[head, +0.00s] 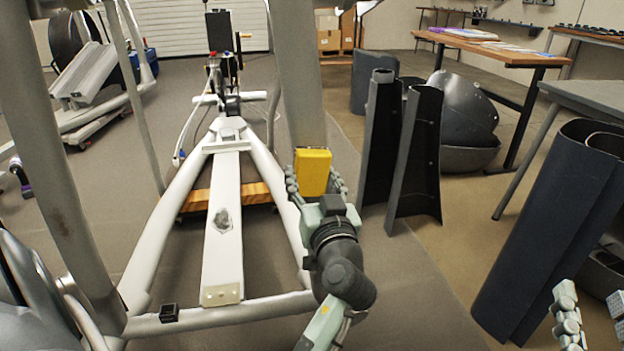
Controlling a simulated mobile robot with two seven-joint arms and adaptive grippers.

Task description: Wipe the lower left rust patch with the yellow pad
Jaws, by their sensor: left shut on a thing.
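The yellow pad (312,172) is upright between the fingers of my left gripper (314,180), which is shut on it. The pad overlaps the lower part of the right grey post (298,80); I cannot tell whether they touch. A dull grey, rough patch (222,219) shows on the pale central beam (222,260), to the left of the pad. A small brownish mark (59,218) shows on the left grey post (50,150). I cannot tell which is the named rust patch. My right gripper (590,296) is open and empty at the lower right edge, partly cut off.
The white tubular frame (160,240) fills the left and middle, with a wooden board (258,195) under it. Dark curved panels (415,150) stand behind right, and a larger rolled panel (550,225) stands near my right gripper. Bare floor (440,250) lies between.

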